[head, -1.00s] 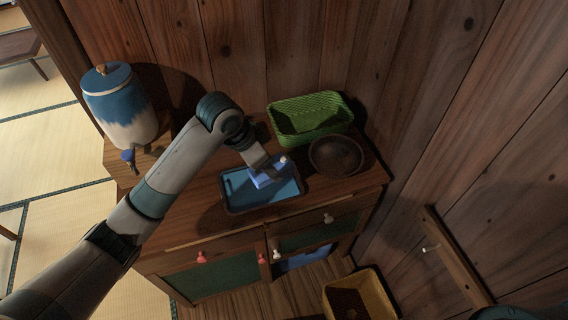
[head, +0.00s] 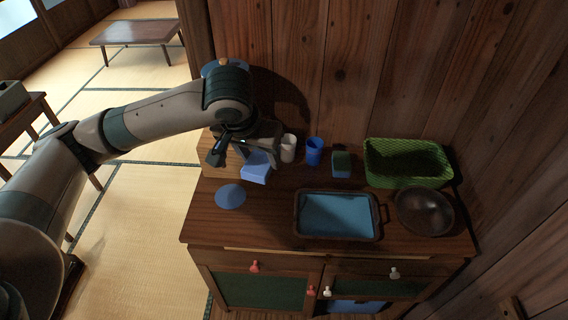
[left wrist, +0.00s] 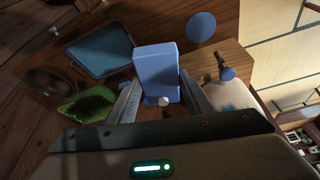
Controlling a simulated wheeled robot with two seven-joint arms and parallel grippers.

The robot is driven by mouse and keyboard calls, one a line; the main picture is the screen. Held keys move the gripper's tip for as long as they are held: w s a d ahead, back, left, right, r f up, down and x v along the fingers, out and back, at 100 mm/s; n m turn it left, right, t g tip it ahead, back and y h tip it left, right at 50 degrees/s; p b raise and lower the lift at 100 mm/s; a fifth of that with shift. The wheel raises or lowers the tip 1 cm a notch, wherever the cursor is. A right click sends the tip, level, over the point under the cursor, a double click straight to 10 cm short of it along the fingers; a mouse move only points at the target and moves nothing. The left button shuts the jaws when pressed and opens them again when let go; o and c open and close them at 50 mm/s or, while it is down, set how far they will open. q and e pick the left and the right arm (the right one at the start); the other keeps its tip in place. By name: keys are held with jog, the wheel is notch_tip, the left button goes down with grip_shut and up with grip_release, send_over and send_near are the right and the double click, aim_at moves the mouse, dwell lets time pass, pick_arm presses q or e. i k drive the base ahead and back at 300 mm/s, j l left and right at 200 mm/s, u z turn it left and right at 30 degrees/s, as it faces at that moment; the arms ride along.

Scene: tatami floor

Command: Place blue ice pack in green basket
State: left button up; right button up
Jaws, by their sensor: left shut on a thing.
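My left gripper (head: 246,147) is shut on the blue ice pack (head: 256,168) and holds it in the air above the left part of the cabinet top. In the left wrist view the ice pack (left wrist: 157,72) sits upright between the two fingers (left wrist: 160,98). The green basket (head: 408,162) stands at the back right of the cabinet top, well to the right of the gripper. It also shows at the left of the left wrist view (left wrist: 88,106). My right gripper is not in view.
A tray with a blue inside (head: 297,214) lies mid-cabinet. A dark bowl (head: 425,211) stands before the basket. A white cup (head: 288,148), a blue cup (head: 314,151) and a green-and-blue block (head: 341,164) stand at the back. A flat blue disc (head: 230,196) lies at the left.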

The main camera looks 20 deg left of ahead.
aim_at(402, 172)
jog(key=z, duration=1.85)
jog(key=k+j, duration=0.1)
jog(key=j, duration=0.35)
jog(key=k+j, duration=0.1)
jog(key=j, duration=0.35)
